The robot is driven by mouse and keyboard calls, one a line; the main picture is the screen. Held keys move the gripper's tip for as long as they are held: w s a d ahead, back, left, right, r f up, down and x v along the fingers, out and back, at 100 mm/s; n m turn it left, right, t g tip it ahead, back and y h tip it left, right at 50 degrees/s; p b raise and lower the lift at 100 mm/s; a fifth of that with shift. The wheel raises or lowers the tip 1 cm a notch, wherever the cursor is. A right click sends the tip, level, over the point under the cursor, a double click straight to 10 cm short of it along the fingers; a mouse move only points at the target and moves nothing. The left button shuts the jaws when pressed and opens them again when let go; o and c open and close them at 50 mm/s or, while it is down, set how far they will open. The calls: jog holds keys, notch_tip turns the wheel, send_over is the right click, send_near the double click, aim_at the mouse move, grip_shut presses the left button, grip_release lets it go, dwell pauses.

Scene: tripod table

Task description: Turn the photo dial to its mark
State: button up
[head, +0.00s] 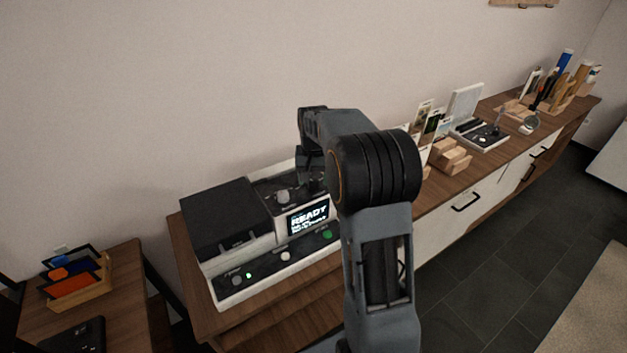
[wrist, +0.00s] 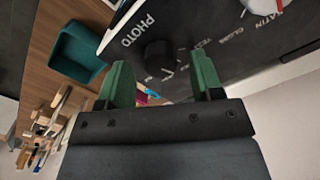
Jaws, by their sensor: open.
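The photo dial (wrist: 158,54) is a dark round knob beside the white word PHOTO on the black panel in the wrist view. Small white marks lie around it; its exact pointing is too small to tell. My gripper (wrist: 161,64) is open, its green fingers on either side of the dial in the picture; I cannot tell whether they touch it. In the head view my gripper (head: 312,168) is over the right part of the machine's top panel (head: 262,190) and hides the dial there.
A white knob (wrist: 266,14) with a red mark sits beside the dial. The machine's screen (head: 308,216) reads READY. Its front strip (head: 285,255) has several buttons and a green light. A teal bin (wrist: 78,52) stands nearby. Wooden holders (head: 450,158) stand farther right along the counter.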

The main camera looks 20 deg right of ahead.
jog(key=shift+f, duration=0.5)
jog(key=shift+c, duration=0.2)
jog(key=c, duration=0.9)
